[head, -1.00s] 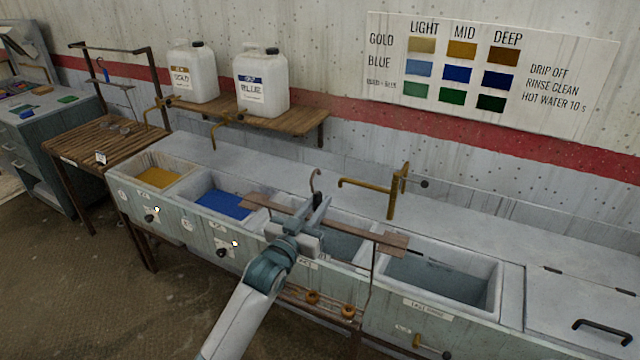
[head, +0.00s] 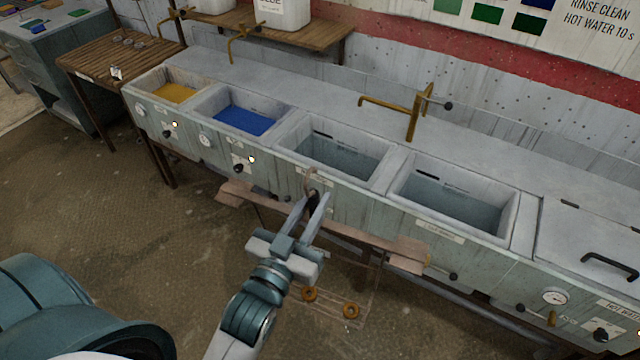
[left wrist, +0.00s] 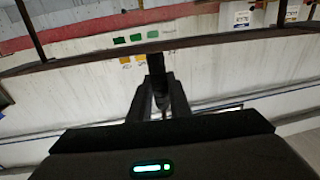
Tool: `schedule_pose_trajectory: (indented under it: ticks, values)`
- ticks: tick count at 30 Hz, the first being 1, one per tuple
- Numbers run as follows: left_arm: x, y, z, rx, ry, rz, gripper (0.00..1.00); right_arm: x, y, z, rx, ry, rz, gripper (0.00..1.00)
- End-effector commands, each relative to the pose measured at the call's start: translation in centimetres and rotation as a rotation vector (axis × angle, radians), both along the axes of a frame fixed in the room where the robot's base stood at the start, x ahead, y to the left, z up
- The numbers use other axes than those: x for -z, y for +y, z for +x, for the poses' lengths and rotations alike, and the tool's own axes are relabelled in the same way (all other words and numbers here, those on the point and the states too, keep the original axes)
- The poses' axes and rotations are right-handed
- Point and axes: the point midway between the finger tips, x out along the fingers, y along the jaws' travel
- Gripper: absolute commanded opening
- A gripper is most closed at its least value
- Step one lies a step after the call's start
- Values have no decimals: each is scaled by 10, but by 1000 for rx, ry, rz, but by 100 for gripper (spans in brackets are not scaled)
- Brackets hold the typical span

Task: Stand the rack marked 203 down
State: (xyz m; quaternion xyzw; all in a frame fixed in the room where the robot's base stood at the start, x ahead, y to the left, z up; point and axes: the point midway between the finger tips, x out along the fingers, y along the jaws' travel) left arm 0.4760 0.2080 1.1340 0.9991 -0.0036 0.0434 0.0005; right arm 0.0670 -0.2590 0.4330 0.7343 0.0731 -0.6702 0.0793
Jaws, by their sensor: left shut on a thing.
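The rack (head: 408,252) hangs in front of the trough bench, over the floor. It has a wooden crossbar with wider ends, a hook at the top, thin uprights and a wire base with two orange rings low down. I cannot read a number on it. My left gripper (head: 314,195) is shut on the rack near the middle of its crossbar, below the hook. In the left wrist view, a dark bar of the rack (left wrist: 225,38) runs across beyond the gripper fingers (left wrist: 157,75). My right gripper is not in view.
The bench has a yellow-filled trough (head: 172,92), a blue-filled trough (head: 243,121) and two troughs with greyish liquid. Brass taps (head: 415,112) stand up behind them. A slatted wooden table (head: 100,62) stands at the left end. Bare floor (head: 130,215) lies in front.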

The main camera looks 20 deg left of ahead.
Motion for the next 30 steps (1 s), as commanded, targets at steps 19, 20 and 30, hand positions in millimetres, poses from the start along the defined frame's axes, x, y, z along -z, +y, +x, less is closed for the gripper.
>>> schedule_pose_trajectory:
  ticks: [19, 20, 30]
  values:
    - [83, -4, -19, -7, -5, 0, 0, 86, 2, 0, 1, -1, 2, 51]
    - [88, -4, -19, -7, -5, 0, 0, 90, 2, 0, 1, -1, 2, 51]
    - [110, -4, -19, -7, -5, 0, 0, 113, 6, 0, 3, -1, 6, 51]
